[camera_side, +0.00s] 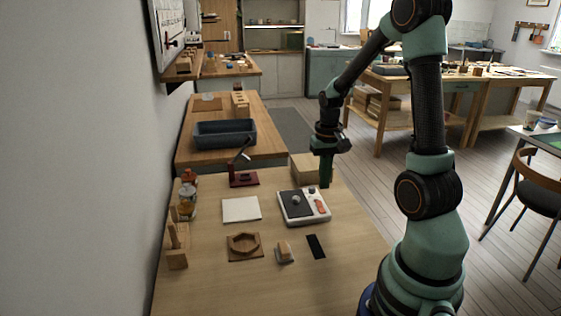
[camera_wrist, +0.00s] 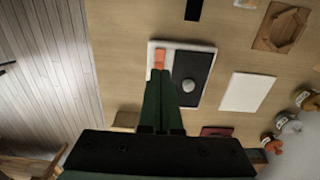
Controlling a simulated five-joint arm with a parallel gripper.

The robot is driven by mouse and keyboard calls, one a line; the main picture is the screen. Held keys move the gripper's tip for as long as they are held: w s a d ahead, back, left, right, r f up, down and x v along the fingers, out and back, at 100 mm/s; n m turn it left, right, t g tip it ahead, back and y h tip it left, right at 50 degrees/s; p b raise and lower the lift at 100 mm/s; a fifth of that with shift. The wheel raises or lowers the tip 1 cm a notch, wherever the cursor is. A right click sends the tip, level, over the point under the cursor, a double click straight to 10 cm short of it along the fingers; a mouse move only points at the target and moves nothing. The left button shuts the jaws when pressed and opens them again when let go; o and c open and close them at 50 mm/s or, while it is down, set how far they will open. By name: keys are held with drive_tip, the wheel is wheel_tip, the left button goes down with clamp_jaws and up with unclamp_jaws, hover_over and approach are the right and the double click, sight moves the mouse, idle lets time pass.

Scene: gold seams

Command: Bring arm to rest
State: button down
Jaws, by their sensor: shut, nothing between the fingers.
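My gripper (camera_side: 326,172) hangs fingers down above the far right edge of the white device with a dark plate (camera_side: 297,210). Its green fingers are together with nothing between them, and they also show in the wrist view (camera_wrist: 161,88). In the wrist view the fingertips overlap the device's orange-marked side (camera_wrist: 159,57). A small grey round piece (camera_wrist: 188,86) lies on the device's dark plate (camera_wrist: 196,66). Whether the fingertips touch the device cannot be told. My arm rises from the right and bends over the table.
On the table (camera_side: 200,292) are a white square (camera_side: 241,209), a wooden hexagonal tray (camera_side: 244,246), a small wood-topped block (camera_side: 285,252), a black strip (camera_side: 316,246), a maroon stand (camera_side: 244,179) and jars (camera_side: 187,203). The front of the table is clear.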

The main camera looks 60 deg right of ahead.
drive_tip(key=a+r+n+t, duration=0.2)
drive_tip(key=a+r+n, duration=0.2)
drive_tip(key=a+r, duration=0.3)
drive_tip(key=a+r+n+t, duration=0.3)
drive_tip(key=a+r+n, duration=0.2)
drive_tip(key=a, duration=1)
wheel_tip(320, 180, up, 3)
drive_tip(key=shift+w+f+t, duration=0.1)
drive_tip(key=shift+w+t, duration=0.1)
drive_tip(key=shift+t, duration=0.1)
